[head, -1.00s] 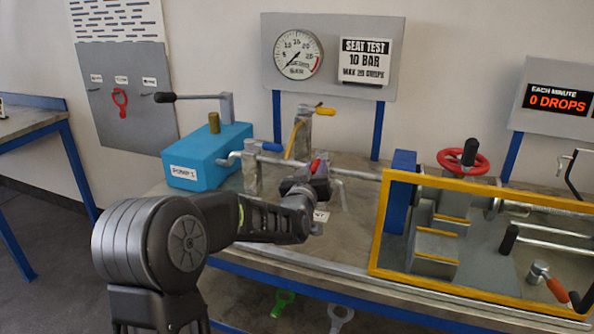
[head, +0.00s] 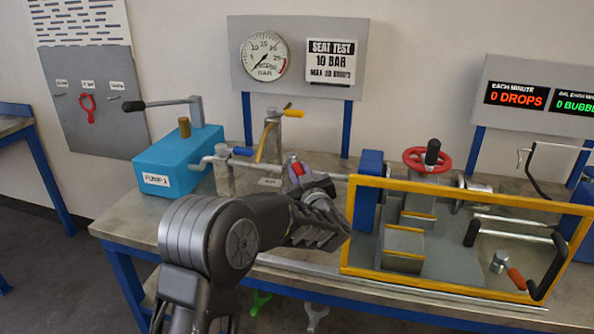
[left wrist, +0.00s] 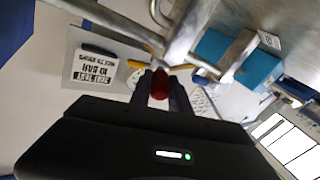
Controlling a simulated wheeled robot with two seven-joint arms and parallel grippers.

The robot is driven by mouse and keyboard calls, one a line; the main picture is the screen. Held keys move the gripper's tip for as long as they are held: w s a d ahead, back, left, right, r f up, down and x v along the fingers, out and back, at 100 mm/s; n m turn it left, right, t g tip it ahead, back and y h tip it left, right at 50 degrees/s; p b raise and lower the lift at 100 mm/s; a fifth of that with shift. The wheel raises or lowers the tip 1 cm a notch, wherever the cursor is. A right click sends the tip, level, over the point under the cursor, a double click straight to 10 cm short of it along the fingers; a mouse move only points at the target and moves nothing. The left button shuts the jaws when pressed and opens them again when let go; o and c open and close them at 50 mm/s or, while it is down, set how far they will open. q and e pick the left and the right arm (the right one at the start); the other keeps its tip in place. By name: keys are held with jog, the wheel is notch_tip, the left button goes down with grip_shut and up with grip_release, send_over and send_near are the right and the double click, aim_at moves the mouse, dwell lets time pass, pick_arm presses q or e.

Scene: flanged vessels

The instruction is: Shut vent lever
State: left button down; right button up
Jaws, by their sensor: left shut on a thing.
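A red-tipped handle (head: 297,170), which I take to be the vent lever, shows at my left gripper (head: 301,176) above the bench's middle. In the left wrist view the red handle (left wrist: 159,84) sits between the two fingers of the left gripper (left wrist: 161,78), which is shut on it. My left wrist and hand hide the lever's lower part and its valve in the head view. A small white label (head: 270,182), too small to read, lies on the bench just left of the gripper. My right gripper is not in view.
The blue pump box (head: 178,160), a blue-handled lever (head: 243,151) and a yellow-handled lever (head: 293,113) stand left of and behind the hand. A yellow frame (head: 347,225) is close on the right, with a red handwheel (head: 428,160) behind. The board (head: 520,98) reads 0 drops.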

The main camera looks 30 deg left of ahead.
aim_at(299, 168)
pick_arm(q)
jog(key=c, duration=1.2)
grip_release()
jog(key=shift+r, duration=0.15)
notch_tip(299, 168, up, 10)
jog(key=shift+f, duration=0.1)
jog(key=shift+c, duration=0.3)
